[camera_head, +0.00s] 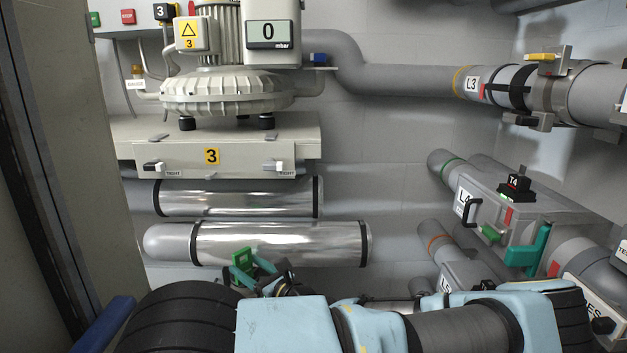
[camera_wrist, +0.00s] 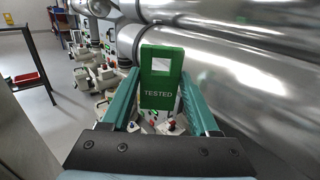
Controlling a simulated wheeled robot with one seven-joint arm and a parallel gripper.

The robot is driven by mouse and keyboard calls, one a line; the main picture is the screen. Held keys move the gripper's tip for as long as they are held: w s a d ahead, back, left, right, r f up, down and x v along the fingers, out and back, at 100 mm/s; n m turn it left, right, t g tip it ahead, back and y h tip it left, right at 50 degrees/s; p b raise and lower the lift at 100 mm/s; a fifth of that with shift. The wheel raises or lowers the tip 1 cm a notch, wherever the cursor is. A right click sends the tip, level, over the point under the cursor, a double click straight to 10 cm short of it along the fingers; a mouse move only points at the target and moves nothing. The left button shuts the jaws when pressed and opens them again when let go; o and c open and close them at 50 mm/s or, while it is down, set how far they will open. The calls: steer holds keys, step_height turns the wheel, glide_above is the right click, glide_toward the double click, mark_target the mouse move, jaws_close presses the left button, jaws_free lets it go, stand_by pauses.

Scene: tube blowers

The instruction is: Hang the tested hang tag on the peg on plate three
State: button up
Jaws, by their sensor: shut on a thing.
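The green hang tag (camera_wrist: 158,100) reads TESTED and has a white window near its top. It stands upright between the teal fingers of my gripper (camera_wrist: 160,103), which is shut on it. In the head view the tag (camera_head: 241,264) and my gripper (camera_head: 254,271) are low, in front of the lower silver pipe and well below blower three. A yellow number 3 plate (camera_head: 212,156) is on the front of the blower's grey base. A black 3 sign (camera_head: 165,12) is at the upper left. I cannot make out for certain which part is the peg.
Two silver-clad pipes (camera_head: 260,243) run below the grey base (camera_head: 235,133). Blower three (camera_head: 230,90) stands on it. Pipe L3 (camera_head: 545,90) and valve box T4 (camera_head: 520,215) are at right. A grey upright (camera_head: 110,160) is close at left.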

mark_target(250, 252)
steer(key=r+m+t+h+p, duration=0.3)
steer(key=r, duration=0.1)
steer(key=shift+w+d+h+p, duration=0.2)
steer(key=shift+d+h+p, duration=0.1)
steer(key=shift+p, duration=0.1)
steer(key=s+d+f+m+t+h+p, duration=0.2)
steer(key=m+h+p, duration=0.4)
steer(key=h, duration=0.4)
steer(key=d+f+t, duration=0.1)
steer(key=d, duration=0.1)
steer(key=shift+d+f+m, duration=0.15)
steer(key=shift+d+m, duration=0.15)
steer(key=shift+d, duration=0.1)
